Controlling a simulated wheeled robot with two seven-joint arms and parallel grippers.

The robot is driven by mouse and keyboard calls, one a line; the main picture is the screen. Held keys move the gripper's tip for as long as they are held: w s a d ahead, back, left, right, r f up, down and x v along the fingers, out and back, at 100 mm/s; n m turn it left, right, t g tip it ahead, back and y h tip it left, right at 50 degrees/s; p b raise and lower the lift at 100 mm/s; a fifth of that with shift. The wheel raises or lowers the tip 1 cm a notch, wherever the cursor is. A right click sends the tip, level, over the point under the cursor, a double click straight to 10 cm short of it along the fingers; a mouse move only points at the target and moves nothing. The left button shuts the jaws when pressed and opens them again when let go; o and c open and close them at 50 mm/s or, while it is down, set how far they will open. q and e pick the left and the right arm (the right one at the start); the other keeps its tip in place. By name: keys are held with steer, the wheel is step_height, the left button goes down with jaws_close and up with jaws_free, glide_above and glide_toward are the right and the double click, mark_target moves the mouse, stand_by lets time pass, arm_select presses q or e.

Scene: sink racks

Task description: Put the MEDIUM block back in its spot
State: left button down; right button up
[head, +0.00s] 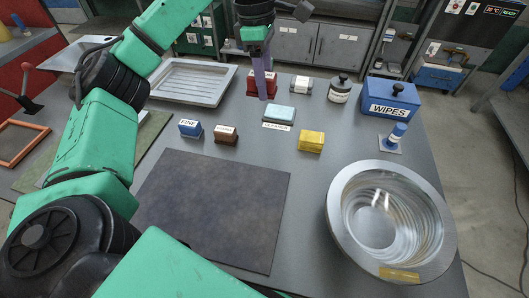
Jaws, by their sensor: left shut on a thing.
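My left gripper (264,84) reaches in from the top left and points down over the back of the grey table. Its purple finger crosses in front of a red block (253,86). The gripper is shut on this block; the finger hides its middle. A whitish patch shows near the block's top, but I cannot read it as MEDIUM. I cannot tell whether the block touches the table. A blue block marked FINE (189,130), a brown block with an unreadable label (225,137) and a yellow block (311,142) stand nearer. My right gripper is out of view.
A pale blue bar (279,113) lies near the gripper. A white container (301,85), a dark-lidded jar (339,90) and a blue WIPES box (390,98) stand behind. A grey tray (193,82) is left, a round basin (390,222) right. The dark mat (213,208) is bare.

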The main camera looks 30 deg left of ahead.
arm_select(q)
steer(key=b, duration=0.3)
glide_above(266, 147)
step_height(266, 147, down, 9)
steer(key=f, duration=0.9)
steer(key=shift+a+f, duration=0.25)
steer(key=c, duration=0.8)
jaws_free()
steer(key=shift+s+f, duration=0.1)
steer(key=shift+f, duration=0.05)
steer(key=o, duration=0.5)
steer(key=shift+c, duration=0.2)
step_height(266, 147, up, 12)
steer(key=a, duration=0.1)
steer(key=shift+a+r+p, duration=0.2)
steer(key=shift+p, duration=0.2)
